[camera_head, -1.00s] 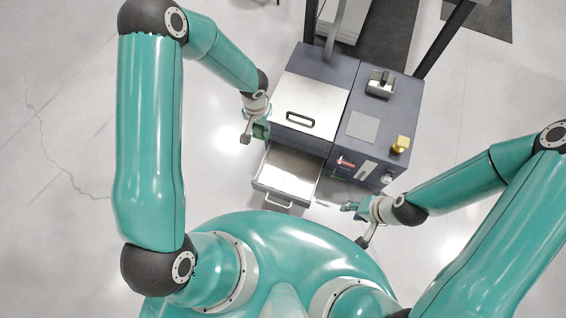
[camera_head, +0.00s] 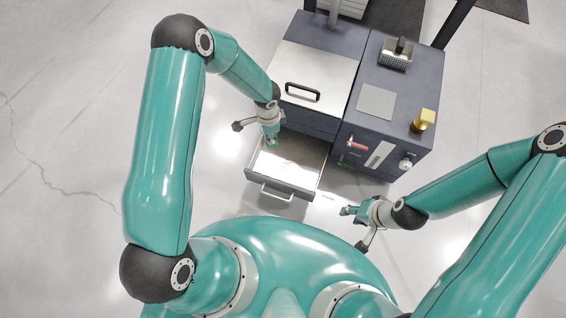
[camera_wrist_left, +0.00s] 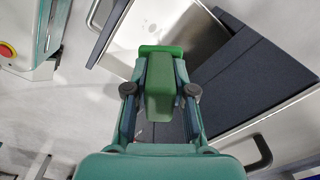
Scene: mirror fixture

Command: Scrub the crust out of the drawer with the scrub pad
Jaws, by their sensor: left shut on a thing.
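The drawer (camera_head: 307,168) stands pulled out at the front of the dark cabinet, its bar handle toward me. Its pale inside also shows in the left wrist view (camera_wrist_left: 203,35). I cannot make out the crust clearly. My left gripper (camera_head: 271,142) is shut on the green scrub pad (camera_wrist_left: 160,88) and holds it over the left rear part of the drawer. I cannot tell whether the pad touches the drawer floor. My right gripper (camera_head: 346,210) is empty to the right of the drawer; its finger gap is too small to judge.
The cabinet (camera_head: 330,125) has a silver lid with a black handle (camera_head: 302,92) above the drawer. A wire basket (camera_head: 396,54), a grey plate (camera_head: 377,102) and a yellow item (camera_head: 424,120) are on its right top. A red-handled part (camera_head: 357,143) and a knob (camera_head: 405,164) are on its front.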

